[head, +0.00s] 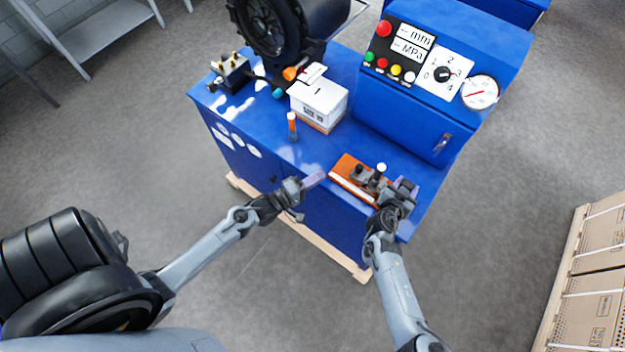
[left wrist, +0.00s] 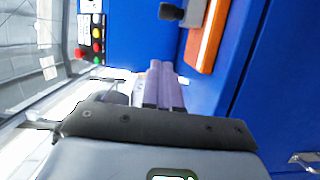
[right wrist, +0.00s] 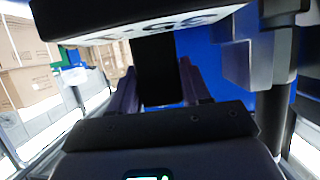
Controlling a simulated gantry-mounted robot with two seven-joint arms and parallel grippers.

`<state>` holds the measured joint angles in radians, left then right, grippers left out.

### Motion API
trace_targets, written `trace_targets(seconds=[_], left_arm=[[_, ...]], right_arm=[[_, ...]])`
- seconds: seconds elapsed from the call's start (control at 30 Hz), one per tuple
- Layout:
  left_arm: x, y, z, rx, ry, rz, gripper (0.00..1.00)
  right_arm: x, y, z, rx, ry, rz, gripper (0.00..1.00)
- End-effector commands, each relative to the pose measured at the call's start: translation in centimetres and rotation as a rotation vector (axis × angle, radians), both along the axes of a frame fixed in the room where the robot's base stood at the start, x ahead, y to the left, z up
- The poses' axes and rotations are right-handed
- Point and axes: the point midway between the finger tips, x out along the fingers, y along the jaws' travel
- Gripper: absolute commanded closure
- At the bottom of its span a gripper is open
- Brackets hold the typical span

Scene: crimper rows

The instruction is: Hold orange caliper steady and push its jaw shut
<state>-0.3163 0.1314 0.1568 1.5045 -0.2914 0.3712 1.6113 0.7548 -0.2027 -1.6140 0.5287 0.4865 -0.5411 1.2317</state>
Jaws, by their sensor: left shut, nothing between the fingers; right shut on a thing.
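The orange caliper (head: 350,170) lies near the front edge of the blue bench top, with dark metal parts on it. Its orange side with a white strip also shows in the left wrist view (left wrist: 208,35). My left gripper (head: 314,180) is shut and empty, just left of the caliper and apart from it; its purple fingers (left wrist: 163,85) lie together. My right gripper (head: 405,188) is at the caliper's right end, shut on a dark upright part (right wrist: 157,65) that seems to belong to the caliper. The right arm hides some of that end.
A blue cabinet with dials and buttons (head: 440,95) stands behind the caliper. A white box (head: 318,102) and an orange-topped cylinder (head: 292,126) stand to the left on the bench (head: 270,140). A large black wheel (head: 265,25) is at the back. Boxes (head: 590,290) stand far right.

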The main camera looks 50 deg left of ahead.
Motion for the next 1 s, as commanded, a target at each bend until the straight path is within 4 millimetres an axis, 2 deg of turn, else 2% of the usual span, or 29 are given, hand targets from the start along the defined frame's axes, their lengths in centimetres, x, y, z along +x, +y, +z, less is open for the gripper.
trace_targets(seconds=[0.03, 0.2, 0.37, 0.6, 1.0], left_arm=[[1.1, -0.2, 0.1, -0.001, -0.003, -0.001, 1.0], [4.3, -0.7, 0.0, 0.001, -0.003, 0.0, 1.0], [6.8, -1.3, -0.1, -0.001, -0.001, -0.002, 1.0], [8.2, -3.6, -0.2, 0.0, -0.001, -0.001, 1.0], [8.7, -4.3, -0.3, 0.0, 0.0, -0.001, 1.0]], right_arm=[[0.0, -0.1, -0.1, 0.0, 0.001, -0.001, 0.89], [0.0, -0.1, -0.1, 0.0, 0.001, -0.002, 0.89], [0.0, -0.1, -0.1, 0.0, 0.001, -0.002, 0.89], [0.0, -0.1, -0.1, -0.001, 0.001, -0.002, 0.89], [0.0, -0.2, -0.1, -0.002, 0.001, -0.002, 0.89]])
